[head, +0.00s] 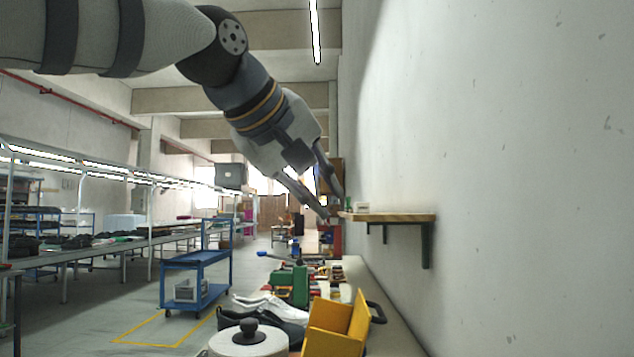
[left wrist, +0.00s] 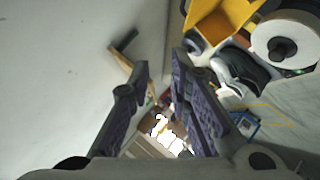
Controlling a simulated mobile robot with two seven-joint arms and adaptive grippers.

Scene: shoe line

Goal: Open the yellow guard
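The yellow guard (head: 330,318) is at the bottom of the head view, on the bench by the wall. Its yellow panels stand at an angle to each other; I cannot tell its hinge or latch. It also shows at the top of the left wrist view (left wrist: 237,14). My left gripper (head: 329,205) is high up, beyond and well above the guard, near the wall shelf. Its fingers are spread, and the gap between them is empty in the left wrist view (left wrist: 160,72). The gripper is not touching the guard. My right gripper is not in view.
A white spool-like disc (head: 240,345) with a black knob, dark and white shoes (head: 265,308) and a green device (head: 290,283) stand near the guard. A wooden shelf (head: 400,217) juts from the right wall. A blue cart (head: 195,270) stands on the floor at left.

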